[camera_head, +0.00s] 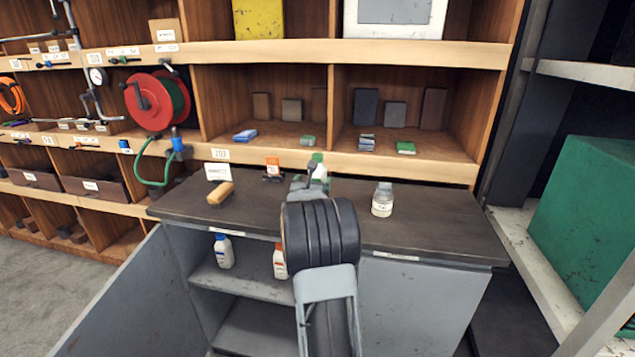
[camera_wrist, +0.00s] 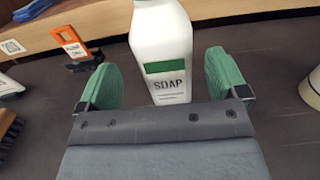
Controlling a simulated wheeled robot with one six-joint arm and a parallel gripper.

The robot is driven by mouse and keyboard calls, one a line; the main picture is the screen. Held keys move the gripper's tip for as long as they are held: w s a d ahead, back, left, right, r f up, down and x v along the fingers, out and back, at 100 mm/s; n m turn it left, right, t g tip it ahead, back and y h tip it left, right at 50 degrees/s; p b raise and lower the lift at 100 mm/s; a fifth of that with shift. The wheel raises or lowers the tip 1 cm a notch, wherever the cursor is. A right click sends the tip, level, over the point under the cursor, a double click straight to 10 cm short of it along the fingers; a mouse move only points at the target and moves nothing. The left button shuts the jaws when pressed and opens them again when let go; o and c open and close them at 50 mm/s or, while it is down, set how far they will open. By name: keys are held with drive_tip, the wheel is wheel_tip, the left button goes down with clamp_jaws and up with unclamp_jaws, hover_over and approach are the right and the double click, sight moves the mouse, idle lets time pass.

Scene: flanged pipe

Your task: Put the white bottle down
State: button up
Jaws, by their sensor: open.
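The white bottle (camera_wrist: 163,42) has a green band and the word SOAP. In the wrist view it stands upright on the dark countertop (camera_wrist: 275,85), between my gripper's two green pads. My gripper (camera_wrist: 163,85) is open, with a gap showing on both sides of the bottle. In the head view, my gripper (camera_head: 308,182) is over the back middle of the countertop (camera_head: 440,225). There the bottle (camera_head: 320,172) is mostly hidden behind my arm.
A clear labelled jar (camera_head: 382,200) stands to the right on the countertop. A brush (camera_head: 221,193), a white sign (camera_head: 217,171) and an orange-tagged item (camera_head: 272,168) are to the left. Shelf cubbies rise behind. The cabinet below is open, with bottles (camera_head: 223,251) inside. The countertop's right side is clear.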

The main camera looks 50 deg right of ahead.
sight(315, 178)
drive_tip(key=x, duration=0.1)
drive_tip(key=p+x, duration=0.1)
drive_tip(key=x, duration=0.1)
drive_tip(key=shift+d+r, duration=0.2)
drive_tip(key=shift+d, duration=0.15)
drive_tip(key=shift+w+d, duration=0.35)
drive_tip(key=shift+d, duration=0.25)
drive_tip(key=c, duration=1.2)
drive_tip(key=shift+r, duration=0.1)
drive_tip(key=shift+c, duration=0.8)
